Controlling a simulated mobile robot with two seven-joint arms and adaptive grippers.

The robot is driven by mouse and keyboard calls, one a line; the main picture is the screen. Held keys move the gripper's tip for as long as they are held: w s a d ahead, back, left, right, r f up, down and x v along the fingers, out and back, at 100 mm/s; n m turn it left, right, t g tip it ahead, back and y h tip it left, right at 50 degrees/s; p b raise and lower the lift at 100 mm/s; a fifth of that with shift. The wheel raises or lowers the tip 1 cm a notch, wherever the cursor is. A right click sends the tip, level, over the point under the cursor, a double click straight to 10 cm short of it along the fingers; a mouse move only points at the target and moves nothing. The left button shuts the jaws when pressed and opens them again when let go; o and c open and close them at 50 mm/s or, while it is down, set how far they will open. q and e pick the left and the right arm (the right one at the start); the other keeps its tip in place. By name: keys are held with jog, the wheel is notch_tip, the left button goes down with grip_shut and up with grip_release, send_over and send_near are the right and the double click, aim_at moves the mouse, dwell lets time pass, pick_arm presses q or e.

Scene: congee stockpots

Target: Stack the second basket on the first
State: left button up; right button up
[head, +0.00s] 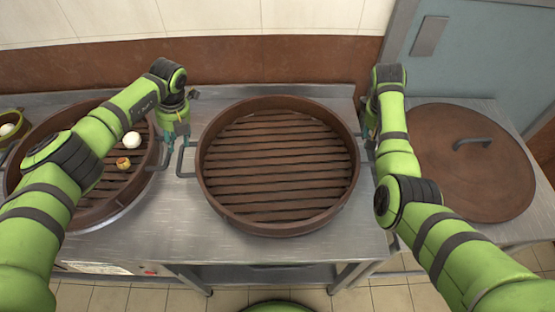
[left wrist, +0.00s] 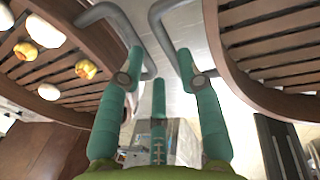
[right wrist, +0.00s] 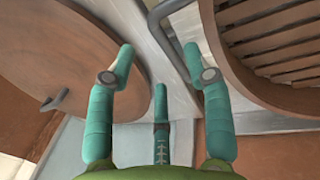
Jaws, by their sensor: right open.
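An empty round brown slatted basket (head: 278,228) sits on the steel counter in the middle of the head view. A second such basket (head: 22,178), holding white and yellow buns, stands at the left, partly behind my left arm. My left gripper (head: 182,133) points down just above the middle basket's left handle (head: 179,163). In the left wrist view its fingers (left wrist: 160,62) are apart, with that handle (left wrist: 158,28) near the right fingertip. My right gripper (head: 370,132) is at the middle basket's right side, mostly hidden by my arm. The right wrist view shows it open (right wrist: 158,58), beside the right handle (right wrist: 158,18).
A round brown lid (head: 440,185) with a grey handle lies on the right counter. A brown and cream wall (head: 270,60) stands close behind the counter. The left basket's grey handle (left wrist: 112,14) is close to my left gripper. A little bare counter (head: 150,225) shows in front.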

pick_arm(q)
jog(key=f, duration=0.4)
jog(key=a+f, duration=0.1)
jog(key=f, duration=0.1)
jog(key=shift+f, duration=0.15)
pick_arm(e)
jog(key=f, duration=0.3)
jog(key=d+f, duration=0.1)
jog(key=f, duration=0.2)
jog(key=shift+w+d+f, duration=0.1)
jog(key=shift+d+f, duration=0.05)
pick_arm(q)
jog(key=shift+a+f, duration=0.15)
jog(key=shift+f, duration=0.15)
pick_arm(e)
jog(key=shift+d+f, duration=0.1)
jog(key=shift+f, duration=0.25)
pick_arm(q)
jog(key=c, duration=0.4)
pick_arm(e)
jog(key=c, duration=0.4)
pick_arm(q)
grip_shut()
pick_arm(e)
grip_shut()
pick_arm(q)
jog(key=shift+r, duration=0.2)
pick_arm(e)
jog(key=shift+r, duration=0.25)
